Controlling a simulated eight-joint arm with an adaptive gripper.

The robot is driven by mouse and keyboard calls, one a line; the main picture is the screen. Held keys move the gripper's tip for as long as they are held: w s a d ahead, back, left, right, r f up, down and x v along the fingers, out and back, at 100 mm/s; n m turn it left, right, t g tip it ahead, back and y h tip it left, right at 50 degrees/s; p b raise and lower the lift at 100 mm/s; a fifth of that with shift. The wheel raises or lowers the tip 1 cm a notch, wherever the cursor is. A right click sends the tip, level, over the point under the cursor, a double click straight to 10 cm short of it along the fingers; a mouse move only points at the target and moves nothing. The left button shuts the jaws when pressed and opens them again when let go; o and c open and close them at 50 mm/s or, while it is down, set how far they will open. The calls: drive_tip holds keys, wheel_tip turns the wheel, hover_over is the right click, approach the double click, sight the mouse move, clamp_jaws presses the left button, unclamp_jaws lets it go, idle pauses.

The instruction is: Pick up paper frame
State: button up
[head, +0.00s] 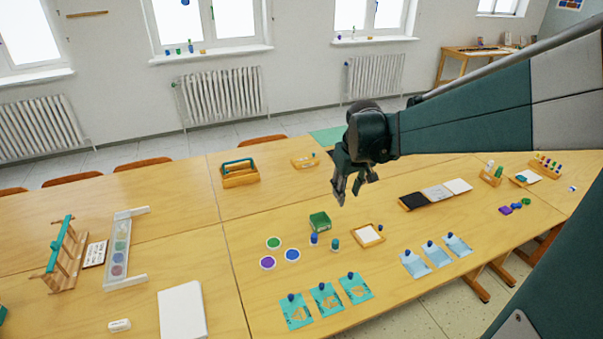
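A small square wooden frame with white paper in it, which looks like the paper frame (381,238), lies flat near the middle of the right-hand table. A small blue item sits at its upper right edge. My gripper (349,197) hangs above the table, with its fingers pointing down. It appears above and slightly left of the frame in the picture, apart from it. The fingers are spread with nothing between them. The exact height of the gripper above the table cannot be told from this one view.
Left of the frame stand a green box (320,222), small blue and green bottles, and several coloured discs (268,263). Teal cards (327,299) and pale blue cards (432,254) lie in front. A dark-and-white panel row (413,201) lies to the right. Bare tabletop surrounds much of the frame.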

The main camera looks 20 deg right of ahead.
drive_tip(key=w+d+f+g+b, duration=0.1)
drive_tip(key=w+d+f, duration=0.4)
drive_tip(key=d+f, duration=0.5)
drive_tip(key=g+y+b, duration=0.1)
drive_tip(key=g, duration=0.1)
hover_over(381, 226)
drive_tip(key=f, duration=1.1)
drive_tip(key=shift+s+a+f, duration=0.15)
drive_tip(key=shift+a+f, duration=0.15)
drive_tip(key=shift+f, duration=0.1)
drive_tip(key=shift+f, duration=0.1)
drive_tip(key=shift+f+b, duration=0.3)
drive_tip(key=shift+f, duration=0.95)
drive_tip(key=shift+d+f+b, duration=0.2)
drive_tip(key=shift+f+b, duration=0.45)
drive_tip(key=shift+f, duration=1.95)
